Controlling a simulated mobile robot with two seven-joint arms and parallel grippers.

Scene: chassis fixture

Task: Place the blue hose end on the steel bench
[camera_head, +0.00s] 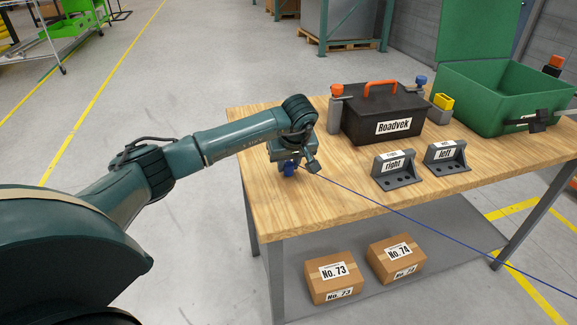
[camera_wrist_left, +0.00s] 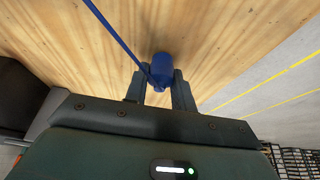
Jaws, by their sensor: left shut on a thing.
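My left gripper (camera_head: 290,170) is shut on the blue hose end (camera_head: 289,166) over the near left part of the bench. In the left wrist view the blue hose end (camera_wrist_left: 162,67) sits between the two fingers (camera_wrist_left: 160,90). A thin blue hose (camera_head: 400,212) runs from it to the right, across the bench and past its front edge. The bench (camera_head: 285,215) has a light wooden top and grey metal legs. I cannot tell whether the hose end touches the top. My right gripper is not in view.
Brackets marked "right" (camera_head: 397,170) and "left" (camera_head: 446,158) stand right of the gripper. Behind them are a black Roadvek case (camera_head: 370,125) and an open green box (camera_head: 490,95). Cartons (camera_head: 331,277) lie on the lower shelf. Wooden top near the gripper is clear.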

